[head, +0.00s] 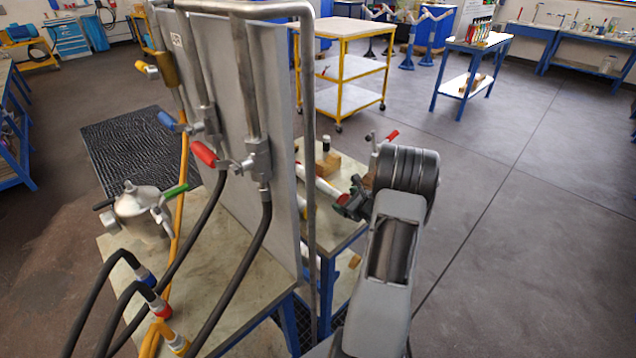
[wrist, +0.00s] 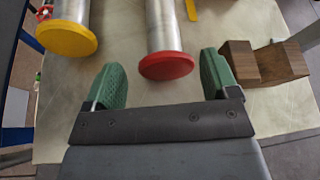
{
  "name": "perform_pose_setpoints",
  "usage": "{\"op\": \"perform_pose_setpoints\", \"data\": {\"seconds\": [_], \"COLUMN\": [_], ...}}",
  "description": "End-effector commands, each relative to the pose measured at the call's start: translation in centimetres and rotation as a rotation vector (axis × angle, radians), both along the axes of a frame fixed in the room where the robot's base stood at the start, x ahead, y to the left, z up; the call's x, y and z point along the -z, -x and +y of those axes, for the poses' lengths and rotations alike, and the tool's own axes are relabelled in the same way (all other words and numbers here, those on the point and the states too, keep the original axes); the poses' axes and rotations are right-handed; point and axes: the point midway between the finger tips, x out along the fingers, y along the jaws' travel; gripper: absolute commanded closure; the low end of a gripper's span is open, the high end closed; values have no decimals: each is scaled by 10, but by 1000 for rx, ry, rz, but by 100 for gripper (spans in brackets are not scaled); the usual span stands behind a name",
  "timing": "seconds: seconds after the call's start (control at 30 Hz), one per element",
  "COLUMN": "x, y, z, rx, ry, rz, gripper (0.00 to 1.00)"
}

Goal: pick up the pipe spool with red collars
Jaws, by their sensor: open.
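The pipe spool with red collars lies on a pale tabletop in the wrist view, a silver tube (wrist: 163,25) with a round red end collar (wrist: 167,66) facing me. Its far end is out of that view. My gripper (wrist: 161,62) is open, with one green finger on each side of the red collar in the picture; neither visibly touches it. I cannot tell the height between them. In the head view my gripper (head: 351,204) is at the table's right side, beside the pale spool (head: 321,187), whose near red collar is partly hidden.
A second spool with a yellow collar (wrist: 68,39) lies left of the red one. A brown wooden block (wrist: 264,63) sits close to the right finger. In the head view an upright grey panel (head: 265,150) with pipes and valves stands left of my arm.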

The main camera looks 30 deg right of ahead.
Motion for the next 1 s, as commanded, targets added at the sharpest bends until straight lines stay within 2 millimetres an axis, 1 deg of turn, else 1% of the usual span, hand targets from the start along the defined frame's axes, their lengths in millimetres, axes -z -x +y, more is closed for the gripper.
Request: {"op": "perform_pose_setpoints", "data": {"seconds": [0.17, 0.5, 0.63, 0.87, 1.0], "x": [3, 21, 24, 24, 24], "y": [-7, -44, -49, -50, -50], "z": [-1, -3, -3, -3, -3], "rx": [2, 2, 4, 5, 4], "ry": [0, 0, -1, 0, 1], "rz": [1, 0, 1, 1, 1], "gripper": [19, 19, 19, 19, 33]}}
